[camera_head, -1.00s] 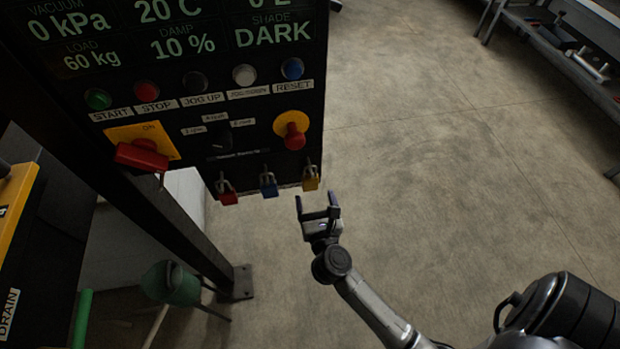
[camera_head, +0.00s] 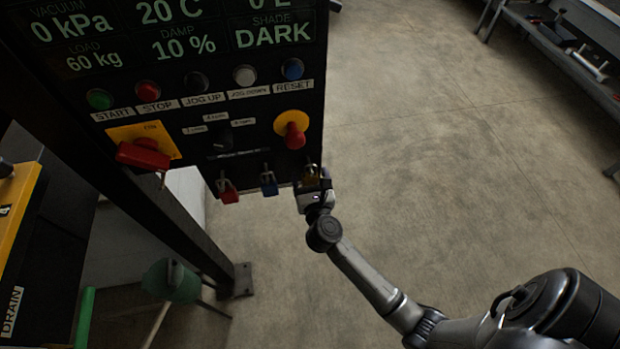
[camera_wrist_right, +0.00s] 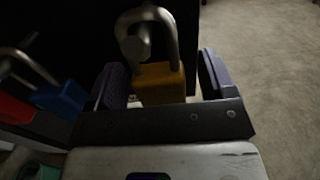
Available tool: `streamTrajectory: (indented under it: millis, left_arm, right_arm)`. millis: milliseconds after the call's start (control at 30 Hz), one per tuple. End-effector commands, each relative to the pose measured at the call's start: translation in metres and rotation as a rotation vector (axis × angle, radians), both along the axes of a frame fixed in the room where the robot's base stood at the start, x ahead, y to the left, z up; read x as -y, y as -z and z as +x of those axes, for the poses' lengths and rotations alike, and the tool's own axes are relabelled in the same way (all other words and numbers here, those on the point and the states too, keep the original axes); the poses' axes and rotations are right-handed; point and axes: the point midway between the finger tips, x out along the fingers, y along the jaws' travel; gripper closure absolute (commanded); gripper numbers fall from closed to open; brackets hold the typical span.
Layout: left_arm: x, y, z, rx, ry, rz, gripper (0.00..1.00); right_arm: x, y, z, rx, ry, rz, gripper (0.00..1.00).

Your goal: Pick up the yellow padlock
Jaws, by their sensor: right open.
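The yellow padlock (camera_wrist_right: 160,84) hangs by its metal shackle from a peg at the lower edge of the dark control panel. In the right wrist view its body is between the two fingers of my right gripper (camera_wrist_right: 166,82), with a gap showing on the right side. In the head view the padlock (camera_head: 312,173) is partly hidden by the gripper (camera_head: 313,185). My right gripper is open around the padlock. My left gripper is not in view.
A blue padlock (camera_head: 268,187) and a red padlock (camera_head: 229,194) hang left of the yellow one. A red knob (camera_head: 294,135) on a yellow disc is just above. Open concrete floor (camera_head: 430,180) lies to the right.

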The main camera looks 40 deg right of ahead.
Motion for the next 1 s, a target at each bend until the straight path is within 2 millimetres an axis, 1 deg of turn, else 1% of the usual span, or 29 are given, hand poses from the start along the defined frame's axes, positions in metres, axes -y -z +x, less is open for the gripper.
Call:
streamTrajectory:
  millis: [67,633,667,867,1000]
  left_arm:
    - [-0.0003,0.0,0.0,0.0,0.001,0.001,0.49]
    - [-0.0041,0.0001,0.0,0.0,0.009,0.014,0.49]
    - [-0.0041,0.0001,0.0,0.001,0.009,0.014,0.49]
    - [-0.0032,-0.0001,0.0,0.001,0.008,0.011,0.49]
    - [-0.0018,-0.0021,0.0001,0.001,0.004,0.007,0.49]
  right_arm:
    - [-0.0001,0.0,-0.0001,0.0,0.0,0.0,0.23]
    - [-0.0004,-0.0001,-0.0003,0.0,0.0,0.0,0.78]
    - [-0.0004,-0.0004,-0.0002,0.001,0.0,-0.001,0.8]
    - [-0.0004,-0.0007,-0.0002,0.001,0.0,-0.001,0.8]
    - [-0.0003,-0.0056,-0.0002,0.002,0.0,0.0,0.8]
